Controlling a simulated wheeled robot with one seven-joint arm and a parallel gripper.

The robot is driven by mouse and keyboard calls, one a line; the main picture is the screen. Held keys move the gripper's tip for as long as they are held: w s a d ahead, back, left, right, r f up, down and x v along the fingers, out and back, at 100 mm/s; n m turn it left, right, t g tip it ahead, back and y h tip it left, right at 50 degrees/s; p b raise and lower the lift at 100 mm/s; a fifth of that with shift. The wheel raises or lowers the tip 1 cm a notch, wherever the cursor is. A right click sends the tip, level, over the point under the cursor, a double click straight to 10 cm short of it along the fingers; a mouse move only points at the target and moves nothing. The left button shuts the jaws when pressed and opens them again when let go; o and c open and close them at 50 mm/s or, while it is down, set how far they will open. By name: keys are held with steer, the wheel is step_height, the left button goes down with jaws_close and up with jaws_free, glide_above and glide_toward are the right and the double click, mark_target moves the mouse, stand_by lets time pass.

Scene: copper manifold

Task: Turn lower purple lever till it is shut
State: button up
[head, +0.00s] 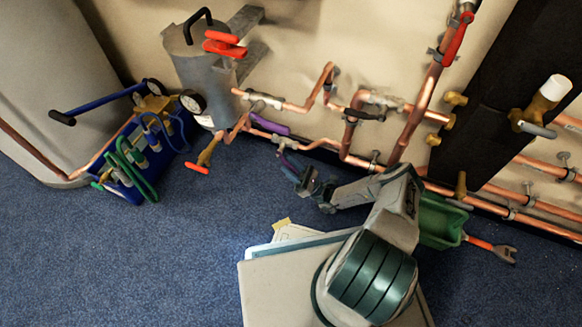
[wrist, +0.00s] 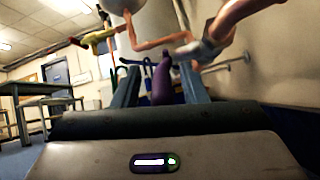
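The lower purple lever (wrist: 162,82) rises between my two fingers in the wrist view, with a gap on each side of it. In the head view the lower purple lever (head: 291,146) shows just beyond my fingertips, running from a grey valve body on the copper pipe. My gripper (head: 289,163) reaches up and left towards it, low above the floor; its blue-grey fingers (wrist: 160,88) stand apart. I cannot tell whether a finger touches the lever. The upper purple lever (head: 270,124) lies on the pipe just above and to the left.
Copper pipes (head: 415,110) run along the wall. A grey tank with a red lever (head: 224,45) stands behind left, and an orange-red-handled valve (head: 200,165) is left of my gripper. Blue carpet (head: 150,260) is clear in front.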

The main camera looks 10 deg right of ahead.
mark_target(295, 169)
steer(key=r+p, duration=0.1)
steer(key=d+r+p, duration=0.1)
steer(key=r, duration=0.2)
steer(key=shift+s+d+r+p, duration=0.2)
steer(key=shift+s+r+p, duration=0.05)
steer(key=shift+r+p, duration=0.15)
steer(key=s+d+r+p, duration=0.3)
steer(key=s+d+r, duration=0.1)
steer(key=d, duration=0.5)
steer(key=shift+s+r+p, duration=0.3)
steer(key=shift+s+r, duration=0.1)
steer(key=shift+r, duration=0.35)
